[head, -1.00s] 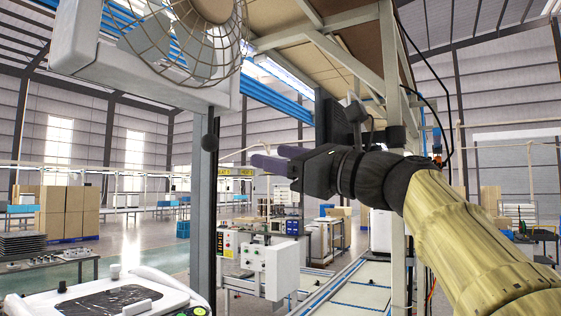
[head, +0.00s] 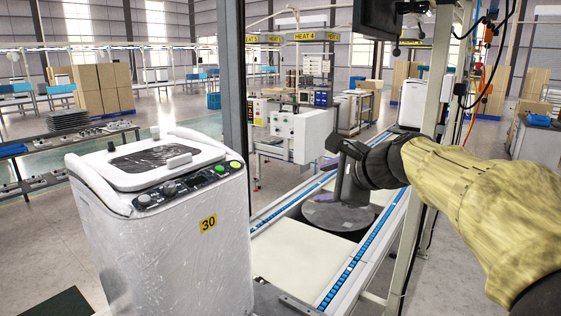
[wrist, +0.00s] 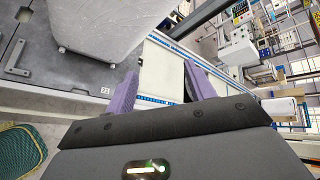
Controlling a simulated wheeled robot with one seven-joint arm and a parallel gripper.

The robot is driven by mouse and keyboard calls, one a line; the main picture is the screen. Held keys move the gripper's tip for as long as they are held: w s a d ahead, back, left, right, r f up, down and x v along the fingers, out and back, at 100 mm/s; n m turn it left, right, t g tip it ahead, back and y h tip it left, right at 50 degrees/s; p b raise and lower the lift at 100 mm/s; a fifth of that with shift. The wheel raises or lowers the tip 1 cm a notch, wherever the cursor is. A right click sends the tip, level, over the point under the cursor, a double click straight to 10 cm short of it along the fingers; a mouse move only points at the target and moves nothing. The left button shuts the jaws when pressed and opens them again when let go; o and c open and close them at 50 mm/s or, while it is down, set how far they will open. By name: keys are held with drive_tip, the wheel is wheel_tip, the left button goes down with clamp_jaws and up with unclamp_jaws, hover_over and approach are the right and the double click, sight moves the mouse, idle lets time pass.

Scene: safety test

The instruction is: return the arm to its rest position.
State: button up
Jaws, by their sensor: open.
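My gripper (head: 336,174) is at the right of centre in the head view, at the end of my tan-sleeved arm. Its purple fingers point left and down, over the conveyor (head: 291,250). In the wrist view the two purple fingers of my gripper (wrist: 160,84) stand wide apart. Nothing is between them, and the pale conveyor surface shows behind the gap.
A white plastic-wrapped washing machine (head: 182,235) marked 30 stands left of the conveyor. A dark post (head: 233,110) rises behind it. A grey frame post (head: 419,190) stands close to my arm. A white control box (head: 301,135) is beyond the gripper.

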drive_tip(key=s+d+f+n+g+h, duration=0.1)
drive_tip(key=s+f+n+g+h, duration=0.1)
drive_tip(key=s+f+n, duration=0.4)
drive_tip(key=s+d+f+n+g+h, duration=0.2)
drive_tip(key=s+f+n, duration=0.4)
drive_tip(key=f, duration=0.9)
drive_tip(key=s+d+f+n+g+h, duration=0.2)
drive_tip(key=s+f+n, duration=0.3)
drive_tip(key=s+f, duration=0.3)
wheel_tip(320, 180, down, 4)
drive_tip(key=shift+d+r+n+g+h, duration=0.2)
drive_tip(key=shift+d+n+g+h, duration=0.15)
drive_tip(key=shift+g, duration=0.35)
drive_tip(key=shift+s+a, duration=0.1)
drive_tip(key=c, duration=0.4)
drive_tip(key=shift+w, duration=0.2)
